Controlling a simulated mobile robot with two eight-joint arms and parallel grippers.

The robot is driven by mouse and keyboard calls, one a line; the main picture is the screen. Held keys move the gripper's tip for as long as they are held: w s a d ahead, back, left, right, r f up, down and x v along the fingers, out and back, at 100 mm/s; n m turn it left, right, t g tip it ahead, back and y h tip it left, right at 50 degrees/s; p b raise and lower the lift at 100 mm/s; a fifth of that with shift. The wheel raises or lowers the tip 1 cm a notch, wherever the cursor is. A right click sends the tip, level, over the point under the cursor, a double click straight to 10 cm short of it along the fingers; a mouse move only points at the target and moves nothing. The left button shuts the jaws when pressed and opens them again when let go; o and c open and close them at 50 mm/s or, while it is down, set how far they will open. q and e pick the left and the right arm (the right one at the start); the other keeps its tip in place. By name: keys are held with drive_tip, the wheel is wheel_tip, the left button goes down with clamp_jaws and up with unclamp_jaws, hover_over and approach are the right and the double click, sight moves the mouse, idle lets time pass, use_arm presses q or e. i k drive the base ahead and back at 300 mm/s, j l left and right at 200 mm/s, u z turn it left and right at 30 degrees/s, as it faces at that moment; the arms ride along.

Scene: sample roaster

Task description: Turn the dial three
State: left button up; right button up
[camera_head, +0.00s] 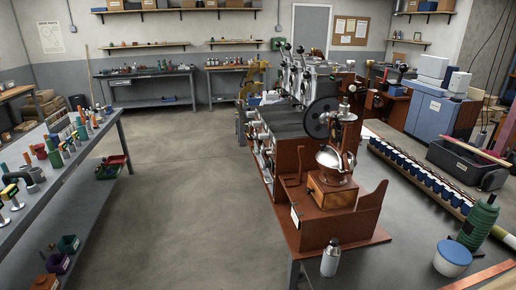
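The sample roaster (287,150) stands in the middle of the room on a bench. It has a reddish-brown body, a dark flat top and a row of silver upright parts with black-tipped levers (300,62) at its far end. A black wheel (319,117) is on its near right end. Several small light fittings (262,143) line its left side; they are too small to tell which is a dial or how it is set. Neither of my grippers is in view, and nothing touches the roaster.
A brown grinder with a metal bowl (334,160) stands at the bench's near end. A silver bottle (330,262) and a blue-lidded tub (452,256) are in front and to the right. A long workbench with tools (75,165) runs along the left. The floor (190,190) between is clear.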

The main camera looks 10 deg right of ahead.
sight(263, 149)
drive_tip(key=i+j+z, duration=0.25)
drive_tip(key=i+j, duration=0.65)
drive_tip(key=i+z, duration=0.15)
drive_tip(key=i, duration=0.7)
drive_tip(key=i+j+z, duration=0.1)
drive_tip(key=i, duration=1.05)
